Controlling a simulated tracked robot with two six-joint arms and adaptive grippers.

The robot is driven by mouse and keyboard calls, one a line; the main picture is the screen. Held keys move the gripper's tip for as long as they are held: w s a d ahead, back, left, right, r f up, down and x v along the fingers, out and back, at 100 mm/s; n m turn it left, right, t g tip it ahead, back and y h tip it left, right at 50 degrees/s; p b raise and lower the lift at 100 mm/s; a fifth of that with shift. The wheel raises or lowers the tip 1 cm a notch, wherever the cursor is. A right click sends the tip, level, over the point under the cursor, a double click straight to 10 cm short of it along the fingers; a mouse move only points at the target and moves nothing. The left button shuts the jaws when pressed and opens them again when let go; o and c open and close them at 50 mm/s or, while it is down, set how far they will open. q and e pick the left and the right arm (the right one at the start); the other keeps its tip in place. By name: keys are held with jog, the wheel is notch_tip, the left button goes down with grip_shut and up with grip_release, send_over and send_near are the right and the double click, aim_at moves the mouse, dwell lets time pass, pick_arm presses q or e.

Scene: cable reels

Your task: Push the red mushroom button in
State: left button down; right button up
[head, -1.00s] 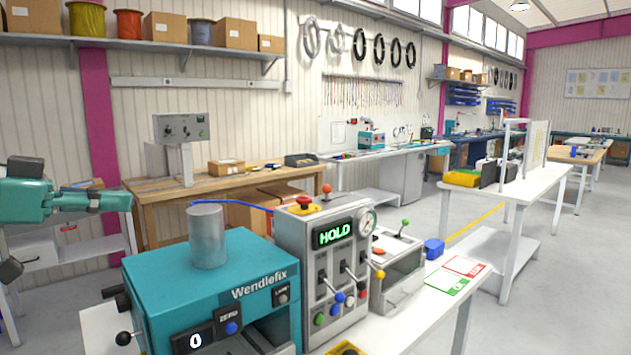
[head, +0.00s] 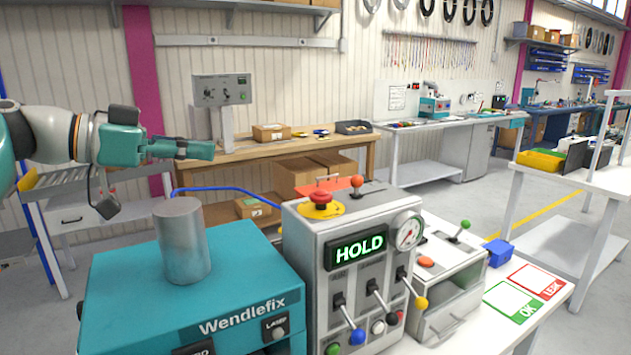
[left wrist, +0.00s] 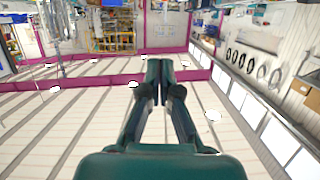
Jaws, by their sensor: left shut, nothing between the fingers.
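The red mushroom button (head: 320,197) sits on a yellow base on top of the grey control box (head: 345,222). The box's front display reads HOLD. My left gripper (head: 210,150) is shut and empty. In the head view it points right, to the left of the button and higher in the picture, clearly apart from it. In the left wrist view the closed fingers (left wrist: 159,68) point toward the far wall, and the button is not seen there. My right gripper is not in view.
A teal Wendlefix machine (head: 190,290) with a grey cylinder (head: 181,240) stands left of the control box. An orange ball-topped lever (head: 357,182) rises just behind the button. A blue cable (head: 225,189) arches behind the machine. The air above the box is clear.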

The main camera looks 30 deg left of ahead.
pick_arm(q)
jog(key=shift+s+a, duration=0.15)
jog(key=p, duration=0.4)
send_over(321, 198)
jog(key=a, duration=0.2)
notch_tip(321, 198, down, 5)
jog(key=shift+s+r, duration=0.15)
jog(key=shift+r, duration=0.05)
notch_tip(321, 198, down, 4)
jog(key=shift+r, duration=0.25)
jog(key=shift+f, duration=0.4)
